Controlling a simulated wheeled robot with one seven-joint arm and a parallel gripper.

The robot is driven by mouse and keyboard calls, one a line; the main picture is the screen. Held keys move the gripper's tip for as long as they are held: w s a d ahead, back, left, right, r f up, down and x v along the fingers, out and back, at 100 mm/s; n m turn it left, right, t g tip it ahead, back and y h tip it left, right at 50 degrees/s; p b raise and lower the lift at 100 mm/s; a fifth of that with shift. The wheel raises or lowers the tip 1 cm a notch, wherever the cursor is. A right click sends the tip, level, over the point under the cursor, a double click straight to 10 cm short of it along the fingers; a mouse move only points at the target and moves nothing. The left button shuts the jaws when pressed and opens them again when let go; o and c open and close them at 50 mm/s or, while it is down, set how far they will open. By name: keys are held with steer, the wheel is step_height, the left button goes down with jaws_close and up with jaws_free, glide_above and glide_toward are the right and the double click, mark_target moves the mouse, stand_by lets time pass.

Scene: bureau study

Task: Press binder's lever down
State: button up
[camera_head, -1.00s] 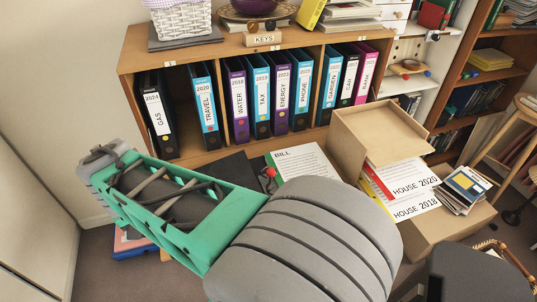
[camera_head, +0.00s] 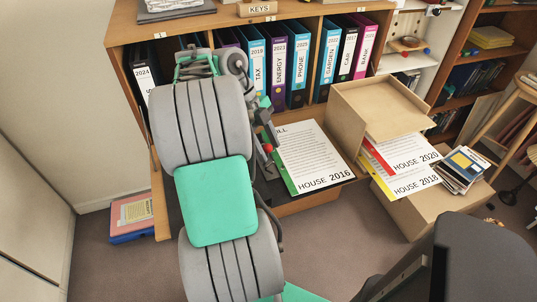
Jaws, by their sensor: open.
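An open dark binder lies on the low wooden surface, mostly hidden behind my arm. White sheets (camera_head: 312,155), marked HOUSE 2016 with a green edge, lie at its right side. The lever's red knob (camera_head: 267,148) shows at the left edge of the sheets; the rest of the lever is largely hidden. My gripper (camera_head: 265,133) hangs down just above and beside the red knob, small and partly lost against my arm. It looks open and holds nothing that I can see. I cannot tell whether it touches the lever.
Upright binders (camera_head: 299,65) fill the shelf behind. A pink and blue folder (camera_head: 131,217) is on the floor at left. A dark chair (camera_head: 480,265) is at lower right.

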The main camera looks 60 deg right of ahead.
steer(key=shift+s+f, duration=0.25)
steer(key=shift+f, duration=0.3)
steer(key=shift+c, duration=0.6)
jaws_close()
stand_by(0.5)
